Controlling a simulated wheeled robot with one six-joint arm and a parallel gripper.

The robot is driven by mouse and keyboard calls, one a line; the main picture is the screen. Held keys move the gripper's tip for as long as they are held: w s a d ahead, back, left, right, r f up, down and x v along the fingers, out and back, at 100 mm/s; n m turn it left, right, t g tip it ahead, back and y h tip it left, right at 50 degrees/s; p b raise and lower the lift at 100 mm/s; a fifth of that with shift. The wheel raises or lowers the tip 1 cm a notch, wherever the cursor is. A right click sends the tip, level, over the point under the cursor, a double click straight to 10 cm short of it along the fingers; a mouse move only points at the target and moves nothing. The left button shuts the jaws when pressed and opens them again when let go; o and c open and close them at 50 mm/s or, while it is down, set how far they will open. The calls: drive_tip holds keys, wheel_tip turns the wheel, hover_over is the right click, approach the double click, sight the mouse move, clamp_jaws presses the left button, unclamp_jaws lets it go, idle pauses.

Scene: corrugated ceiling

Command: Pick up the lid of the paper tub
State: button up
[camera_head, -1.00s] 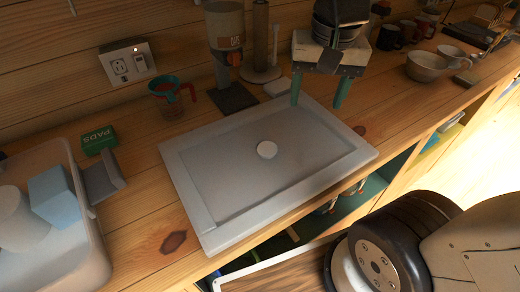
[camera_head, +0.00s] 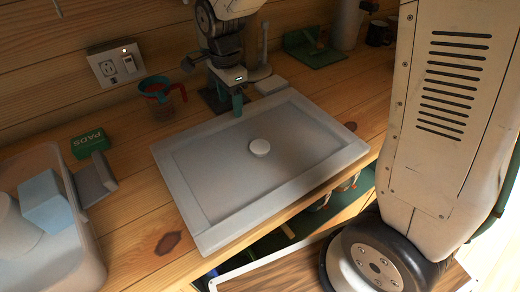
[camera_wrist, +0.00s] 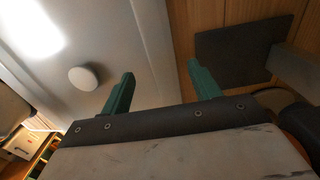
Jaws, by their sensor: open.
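A large grey rectangular panel (camera_head: 200,213) with a raised rim lies on the wooden counter. A small white round knob-like piece (camera_head: 260,147) sits at its middle; both panel (camera_wrist: 145,40) and knob (camera_wrist: 83,77) also show in the wrist view. No tub labelled as paper is plain, and I cannot tell whether this panel is its lid. My gripper (camera_head: 226,98) is open and empty at the panel's back left edge, its two green fingers apart. In the wrist view my gripper (camera_wrist: 160,72) has the panel's edge running between its fingers, with the knob off to the left.
A clear bin (camera_head: 75,262) with a blue block (camera_head: 45,200) and a white roll stands at left. A green PADS box (camera_head: 89,143), a grey bracket (camera_head: 95,180) and a red-handled cup (camera_head: 163,95) are nearby. A dark square base (camera_wrist: 245,50) is beside my right finger.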

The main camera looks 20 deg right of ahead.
sight(232, 115)
drive_tip(key=f, duration=0.4)
drive_tip(key=shift+w+d, duration=0.1)
drive_tip(key=shift+w, duration=0.1)
drive_tip(key=c, duration=1.2)
